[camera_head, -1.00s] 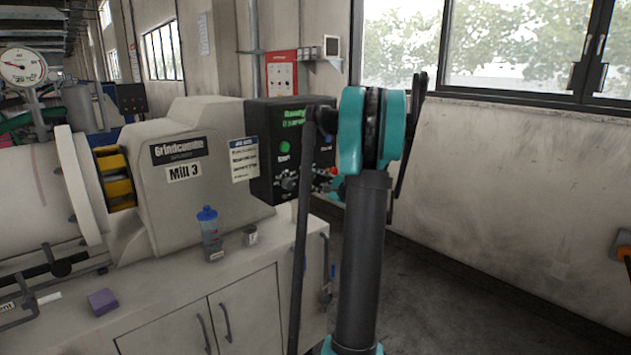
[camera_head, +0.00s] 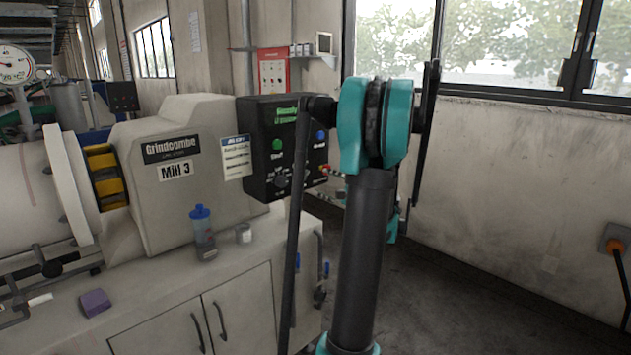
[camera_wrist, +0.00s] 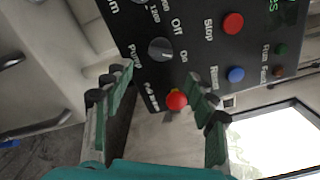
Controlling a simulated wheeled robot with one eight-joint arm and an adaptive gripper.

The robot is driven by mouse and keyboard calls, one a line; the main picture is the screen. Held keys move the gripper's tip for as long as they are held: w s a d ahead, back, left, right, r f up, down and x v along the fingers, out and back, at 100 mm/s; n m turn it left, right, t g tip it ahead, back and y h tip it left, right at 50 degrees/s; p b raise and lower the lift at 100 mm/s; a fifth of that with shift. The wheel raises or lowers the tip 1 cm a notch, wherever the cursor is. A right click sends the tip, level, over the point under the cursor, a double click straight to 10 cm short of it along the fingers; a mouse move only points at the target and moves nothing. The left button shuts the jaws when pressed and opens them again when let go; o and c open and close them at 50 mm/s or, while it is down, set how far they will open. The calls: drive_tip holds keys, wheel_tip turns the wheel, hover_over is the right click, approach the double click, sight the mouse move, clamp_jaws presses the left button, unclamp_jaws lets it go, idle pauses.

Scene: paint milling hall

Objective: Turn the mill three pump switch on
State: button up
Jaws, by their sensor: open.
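The Mill 3 control panel (camera_head: 262,160) is a black box on the mill's right end, partly hidden by my arm. In the wrist view, the pump switch (camera_wrist: 160,48) is a dark round knob with "Pump", "Off" and "On" printed around it. Its exact setting is hard to tell. My gripper (camera_wrist: 158,84) is open and empty, its fingers pointing at the panel. The fingertips sit just below the knob in the picture, one to each side. I cannot tell whether they touch the panel. In the head view the gripper is mostly hidden behind my arm.
Close to the knob are a red mushroom-shaped button (camera_wrist: 176,98), a red stop button (camera_wrist: 233,22) and a blue button (camera_wrist: 236,74). A blue-capped bottle (camera_head: 203,230) and a small cup (camera_head: 243,233) stand on the cabinet. The floor beside the right wall is clear.

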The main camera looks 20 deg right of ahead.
drive_tip(key=shift+v, duration=1.65)
drive_tip(key=s+a+f+n+g, duration=0.3)
drive_tip(key=a+f, duration=0.1)
drive_tip(key=a, duration=0.3)
drive_tip(key=s+a+f+n+g, duration=0.2)
drive_tip(key=a+f+n, duration=0.15)
drive_tip(key=a, duration=0.45)
drive_tip(key=s+a+f+n+g, duration=0.3)
drive_tip(key=a+f, duration=0.1)
drive_tip(key=a, duration=0.3)
drive_tip(key=s+a+f+n+g+h, duration=0.1)
drive_tip(key=s+f+n+g+h, duration=0.1)
drive_tip(key=s+f+n, duration=0.3)
drive_tip(key=s+a+f+n+g+h, duration=0.2)
drive_tip(key=s+f+n+h, duration=0.2)
drive_tip(key=s, duration=1)
wheel_tip(320, 180, down, 2)
drive_tip(key=shift+f+n+g, duration=0.15)
drive_tip(key=shift+n+g, duration=0.25)
drive_tip(key=shift+n, duration=0.45)
drive_tip(key=shift+a, duration=0.1)
